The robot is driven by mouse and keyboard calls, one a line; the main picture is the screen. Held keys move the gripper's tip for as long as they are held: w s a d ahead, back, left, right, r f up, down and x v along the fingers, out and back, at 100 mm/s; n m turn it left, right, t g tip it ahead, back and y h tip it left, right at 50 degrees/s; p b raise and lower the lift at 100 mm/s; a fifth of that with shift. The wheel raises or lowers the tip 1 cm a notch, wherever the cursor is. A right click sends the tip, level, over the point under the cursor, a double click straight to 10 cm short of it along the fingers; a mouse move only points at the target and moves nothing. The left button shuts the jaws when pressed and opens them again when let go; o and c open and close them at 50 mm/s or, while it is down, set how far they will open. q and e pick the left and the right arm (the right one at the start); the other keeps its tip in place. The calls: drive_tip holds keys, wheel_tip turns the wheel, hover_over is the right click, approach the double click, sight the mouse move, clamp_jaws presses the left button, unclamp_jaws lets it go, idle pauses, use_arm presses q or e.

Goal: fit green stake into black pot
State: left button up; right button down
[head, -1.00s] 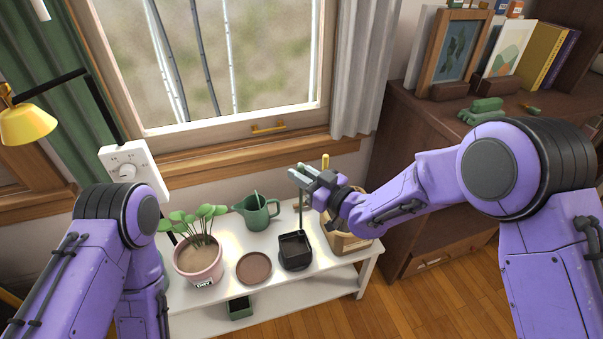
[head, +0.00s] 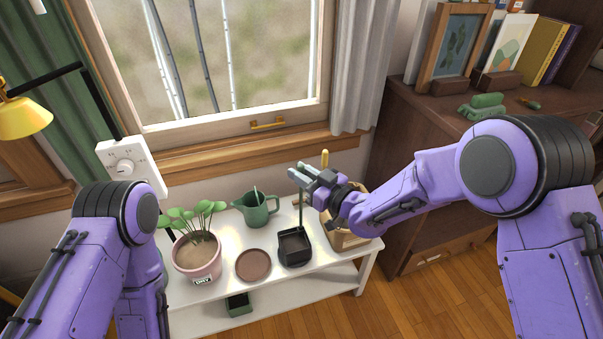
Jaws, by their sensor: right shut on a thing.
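My right gripper (head: 301,174) is shut on the green stake (head: 300,210), a thin dark green rod that hangs nearly upright below the fingers. The black pot (head: 294,250) is a small square pot on the white table, just below the gripper. The stake's lower end meets the pot's back rim in the picture; I cannot tell whether it is inside or behind the rim. My left arm comes in at the left, but its gripper does not show.
On the white table (head: 215,305) stand a pink pot with a plant (head: 197,262), a brown saucer (head: 253,265) and a green watering can (head: 257,211). A wooden box (head: 345,240) is right of the black pot. A dark cabinet (head: 400,170) stands at the right.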

wheel_tip(320, 180, down, 7)
drive_tip(key=b, duration=0.5)
idle(2.8)
drive_tip(key=c, duration=0.9)
unclamp_jaws()
drive_tip(key=shift+r, duration=0.1)
drive_tip(key=shift+v, duration=3)
